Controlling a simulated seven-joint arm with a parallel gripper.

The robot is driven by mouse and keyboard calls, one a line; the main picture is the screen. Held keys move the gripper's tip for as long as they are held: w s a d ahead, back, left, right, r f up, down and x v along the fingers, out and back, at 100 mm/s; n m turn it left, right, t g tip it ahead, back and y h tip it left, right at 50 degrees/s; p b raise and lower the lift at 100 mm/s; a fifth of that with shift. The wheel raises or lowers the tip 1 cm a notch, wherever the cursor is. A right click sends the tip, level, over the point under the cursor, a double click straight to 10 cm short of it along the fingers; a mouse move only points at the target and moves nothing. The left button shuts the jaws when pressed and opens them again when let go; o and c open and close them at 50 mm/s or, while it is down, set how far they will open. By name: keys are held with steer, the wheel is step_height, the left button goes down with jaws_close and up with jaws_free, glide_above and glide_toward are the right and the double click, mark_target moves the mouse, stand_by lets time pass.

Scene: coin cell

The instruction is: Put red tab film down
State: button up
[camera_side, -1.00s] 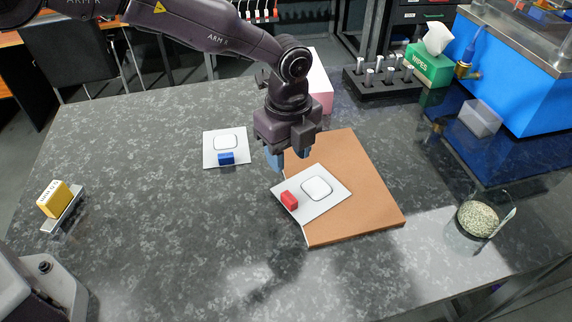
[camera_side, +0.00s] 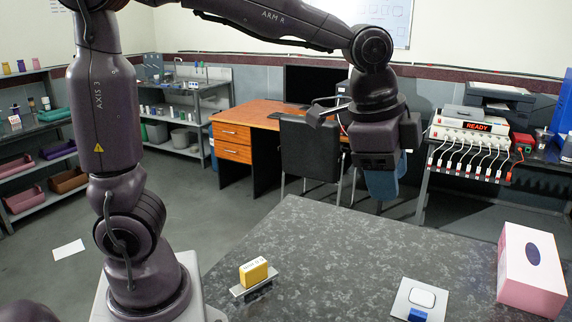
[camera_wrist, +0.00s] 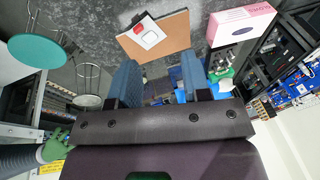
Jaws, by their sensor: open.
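The red tab film is a pale square card (camera_wrist: 157,43) with a white rounded patch and a red tab (camera_wrist: 138,28). In the wrist view it lies on the brown board (camera_wrist: 180,35), at the board's upper left edge, and seems to overlap that edge. Film and board are out of the side view. My gripper (camera_wrist: 160,60) is open, with its two blue fingers apart and nothing between them. It is well away from the film. In the side view my gripper (camera_side: 382,190) is raised high above the counter, and its fingers overlap each other there.
A blue tab film (camera_side: 408,291) lies on the dark speckled counter (camera_side: 320,270), left of a pink box (camera_side: 532,270). A yellow block (camera_side: 253,272) sits on a metal holder at the left. A black rack (camera_wrist: 230,58) stands near the pink box. Open air surrounds my gripper.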

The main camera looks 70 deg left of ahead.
steer(key=s+a+n+t, duration=0.1)
steer(key=s+a+n, duration=0.2)
steer(key=s, duration=0.4)
steer(key=s+a+n+t, duration=0.1)
steer(key=s+a+n, duration=0.3)
steer(key=s+n, duration=0.2)
steer(key=shift+s+n, duration=0.3)
steer(key=shift+s, duration=0.55)
steer(key=shift+r, duration=0.1)
